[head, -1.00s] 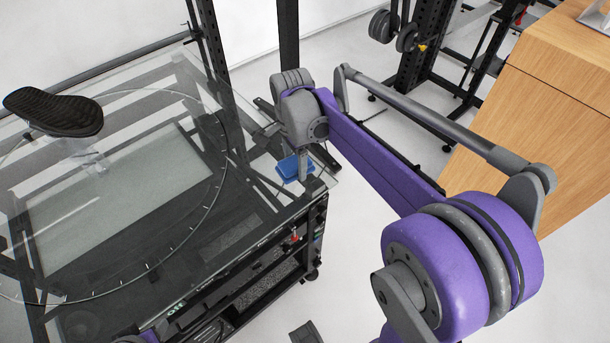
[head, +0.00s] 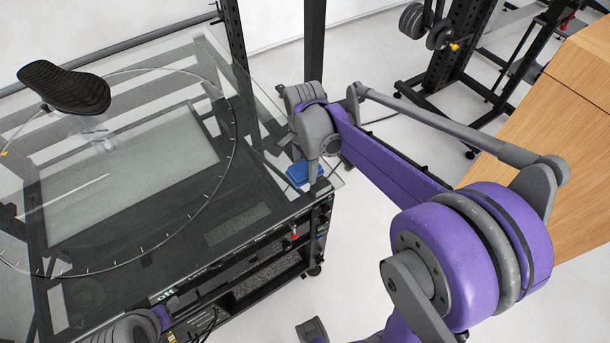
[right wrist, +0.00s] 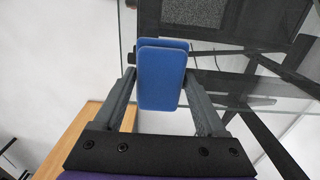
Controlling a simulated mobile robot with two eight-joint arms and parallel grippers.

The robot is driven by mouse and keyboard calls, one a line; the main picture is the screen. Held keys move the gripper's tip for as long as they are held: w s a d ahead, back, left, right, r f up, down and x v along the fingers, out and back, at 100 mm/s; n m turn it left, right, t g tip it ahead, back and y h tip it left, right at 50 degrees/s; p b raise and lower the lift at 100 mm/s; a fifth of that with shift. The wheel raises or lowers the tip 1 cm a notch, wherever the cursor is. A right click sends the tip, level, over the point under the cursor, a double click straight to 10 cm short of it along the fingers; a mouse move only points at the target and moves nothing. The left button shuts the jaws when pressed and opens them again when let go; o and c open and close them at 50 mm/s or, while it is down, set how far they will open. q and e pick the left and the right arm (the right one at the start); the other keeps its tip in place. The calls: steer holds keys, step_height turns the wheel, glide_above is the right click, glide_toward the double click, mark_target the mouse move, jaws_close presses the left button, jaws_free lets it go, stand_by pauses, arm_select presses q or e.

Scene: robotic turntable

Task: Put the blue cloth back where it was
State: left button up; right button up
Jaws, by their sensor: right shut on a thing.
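The blue cloth (head: 302,174) is a small folded pad at the near right corner of the glass-topped turntable table (head: 225,215). My right gripper (head: 313,172) is shut on it, and the arm link hides part of the grip in the head view. In the right wrist view the blue cloth (right wrist: 161,75) stands out between the two grey fingers of the right gripper (right wrist: 163,98), with its folded layers visible. I cannot tell whether the cloth touches the table top.
A black sole-shaped object (head: 65,88) stands on a clear support on the turntable at the left. Dark posts rise behind the table. A wooden cabinet (head: 545,135) and a weight rack (head: 440,60) stand at the right. Open floor lies between table and cabinet.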

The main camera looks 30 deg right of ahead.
mark_target(305, 176)
steer(key=shift+f, duration=2)
steer(key=shift+f, duration=0.15)
steer(key=o, duration=1.2)
steer(key=shift+o, duration=0.2)
